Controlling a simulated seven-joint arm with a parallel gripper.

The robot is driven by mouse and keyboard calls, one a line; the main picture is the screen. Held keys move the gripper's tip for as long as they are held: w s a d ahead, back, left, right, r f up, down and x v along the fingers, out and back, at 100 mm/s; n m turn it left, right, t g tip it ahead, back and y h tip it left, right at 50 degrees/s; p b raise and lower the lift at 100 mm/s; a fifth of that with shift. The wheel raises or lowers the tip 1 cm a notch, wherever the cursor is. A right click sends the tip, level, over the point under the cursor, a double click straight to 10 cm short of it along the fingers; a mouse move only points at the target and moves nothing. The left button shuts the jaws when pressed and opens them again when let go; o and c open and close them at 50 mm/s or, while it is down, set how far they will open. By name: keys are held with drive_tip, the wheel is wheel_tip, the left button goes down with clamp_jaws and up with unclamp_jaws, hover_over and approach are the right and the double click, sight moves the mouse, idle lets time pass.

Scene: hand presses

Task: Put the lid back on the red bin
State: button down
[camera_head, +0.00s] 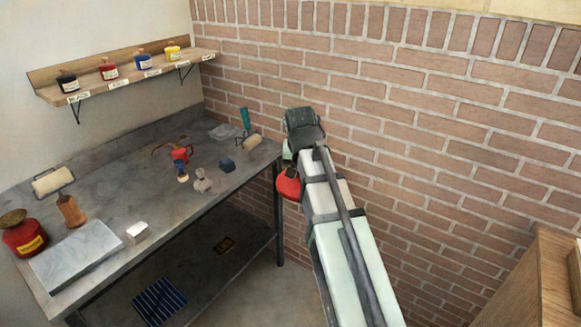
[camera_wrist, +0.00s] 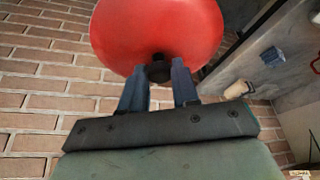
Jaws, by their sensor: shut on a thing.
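A round red lid (camera_wrist: 157,30) with a dark knob (camera_wrist: 159,71) fills the top of the wrist view. My gripper (camera_wrist: 159,78) is shut on the knob, one blue-grey finger on each side. In the head view the red lid (camera_head: 288,186) hangs in the air below my gripper (camera_head: 287,168), beyond the table's right end and before the brick wall. My arm partly covers it there. I see no open red bin. A red container (camera_head: 24,238) with a yellow label and a brownish top stands at the table's left end.
The grey table (camera_head: 110,185) bears a pale slab (camera_head: 77,255), a white block (camera_head: 137,232), rollers (camera_head: 53,181) and small tools. Its lower shelf holds a blue striped piece (camera_head: 158,301). Ink pots line a wall shelf (camera_head: 125,85). A wooden cabinet (camera_head: 535,285) stands at right.

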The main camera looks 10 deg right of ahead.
drive_tip(key=w+a+r+n+y, duration=0.1)
drive_tip(key=w+a+n, duration=0.15)
drive_tip(key=a, duration=1.75)
drive_tip(key=w+a+r+n+y, duration=0.15)
drive_tip(key=w+a, duration=0.25)
drive_tip(key=a, duration=1.5)
drive_tip(key=s+a+n, duration=0.1)
drive_tip(key=s+a, duration=0.5)
drive_tip(key=a, duration=0.7)
drive_tip(key=s+a+r+n, duration=0.15)
drive_tip(key=s+a, duration=0.35)
drive_tip(key=a, duration=0.8)
drive_tip(key=s+a+f+n, duration=0.15)
drive_tip(key=s+a, duration=0.45)
drive_tip(key=a, duration=0.7)
drive_tip(key=s+a+f+n+y, duration=0.2)
drive_tip(key=s+a+f+n, duration=0.1)
drive_tip(key=s+a+f, duration=0.55)
drive_tip(key=s+f+n+g, duration=0.1)
drive_tip(key=s+f+n, duration=0.1)
drive_tip(key=f, duration=1.3)
drive_tip(key=s+d+f+n+g, duration=0.1)
drive_tip(key=s+f, duration=0.4)
drive_tip(key=f, duration=1)
drive_tip(key=shift+f+n+y, duration=0.4)
drive_tip(key=shift+n+y, duration=0.05)
drive_tip(key=shift+n, duration=0.25)
drive_tip(key=shift+s+d+f, duration=0.1)
drive_tip(key=shift+f, duration=0.05)
